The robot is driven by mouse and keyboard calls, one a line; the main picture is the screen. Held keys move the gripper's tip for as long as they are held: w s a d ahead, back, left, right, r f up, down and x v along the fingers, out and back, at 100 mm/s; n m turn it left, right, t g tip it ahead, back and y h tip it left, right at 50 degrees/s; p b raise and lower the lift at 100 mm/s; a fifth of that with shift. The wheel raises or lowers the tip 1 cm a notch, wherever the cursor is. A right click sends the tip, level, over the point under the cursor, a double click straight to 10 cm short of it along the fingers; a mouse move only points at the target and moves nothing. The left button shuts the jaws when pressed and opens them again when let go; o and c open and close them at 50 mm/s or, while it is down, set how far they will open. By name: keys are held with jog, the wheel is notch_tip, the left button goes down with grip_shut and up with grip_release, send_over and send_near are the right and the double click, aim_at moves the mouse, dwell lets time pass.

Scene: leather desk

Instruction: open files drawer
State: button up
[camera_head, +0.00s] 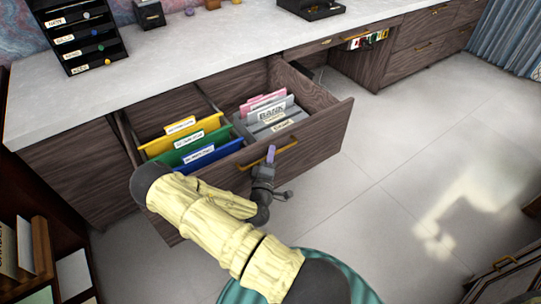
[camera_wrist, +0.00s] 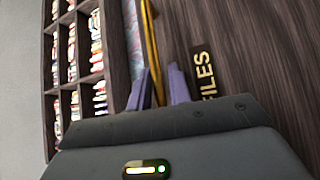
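The files drawer (camera_head: 325,131) is dark wood and stands pulled well out from under the desk. It holds yellow, green and blue folders on the left and grey and pink ones on the right. Its gold handle (camera_head: 283,148) runs along the front. A dark "FILES" label (camera_wrist: 204,75) is on the drawer front beside the right finger.
The grey desktop (camera_head: 200,58) carries a black labelled organizer (camera_head: 80,35) and a dark tray (camera_head: 310,8). More closed drawers (camera_head: 420,42) are at the right. A wooden shelf (camera_head: 40,250) stands at lower left. The tiled floor (camera_head: 400,150) to the right is clear.

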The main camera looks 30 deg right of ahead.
jog(key=v, duration=1.7)
jog(key=shift+s, duration=0.25)
jog(key=shift+w+a, duration=0.1)
jog(key=shift+a, duration=0.05)
